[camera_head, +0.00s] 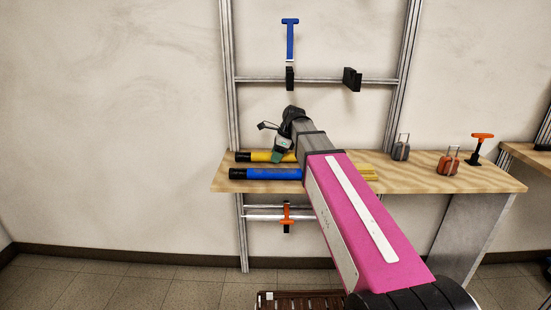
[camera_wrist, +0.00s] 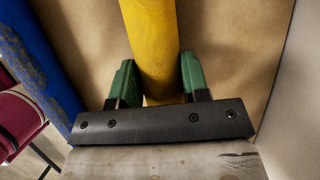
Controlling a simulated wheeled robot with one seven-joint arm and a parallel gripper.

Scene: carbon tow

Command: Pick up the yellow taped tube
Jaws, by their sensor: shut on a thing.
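My gripper (camera_head: 280,156) is down at the tube. In the wrist view the yellow tube (camera_wrist: 152,45) runs between the green fingers of my gripper (camera_wrist: 158,82), which are shut on it. The tube looks to be at shelf level; I cannot tell whether it is lifted.
A blue tube (camera_head: 268,174) lies in front of the yellow one, close on the left in the wrist view (camera_wrist: 35,70). Two small case-like objects (camera_head: 450,164) (camera_head: 401,150) and an orange-handled clamp (camera_head: 480,147) stand at right on the wooden shelf (camera_head: 425,181). The wall is close behind.

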